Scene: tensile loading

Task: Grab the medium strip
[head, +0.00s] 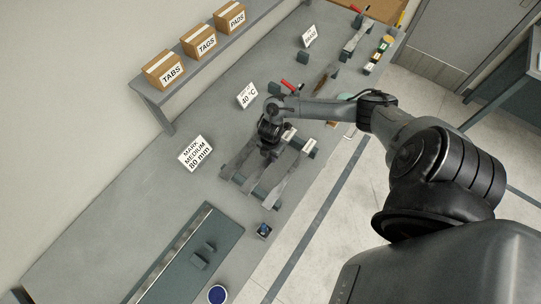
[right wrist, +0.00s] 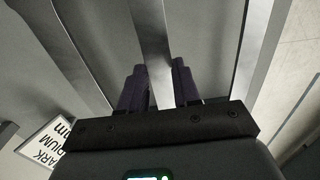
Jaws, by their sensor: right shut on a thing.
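Several flat grey metal strips lie side by side across a dark rack (head: 308,147) on the bench in the head view. My right gripper (head: 268,150) is over the middle strip (head: 256,178) and hides part of it. In the right wrist view, the two dark fingers of my right gripper (right wrist: 160,86) are on either side of the middle strip (right wrist: 152,35), shut on it. Another strip lies on each side, the left one (right wrist: 75,50) and the right one (right wrist: 260,50), apart from the fingers. My left gripper is not in view.
A sign reading "MARK MEDIUM 80 mm" (head: 195,153) stands left of the rack. A green tray (head: 222,232) and a blue round item (head: 217,294) lie nearer. Boxes (head: 198,39) stand on a shelf behind.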

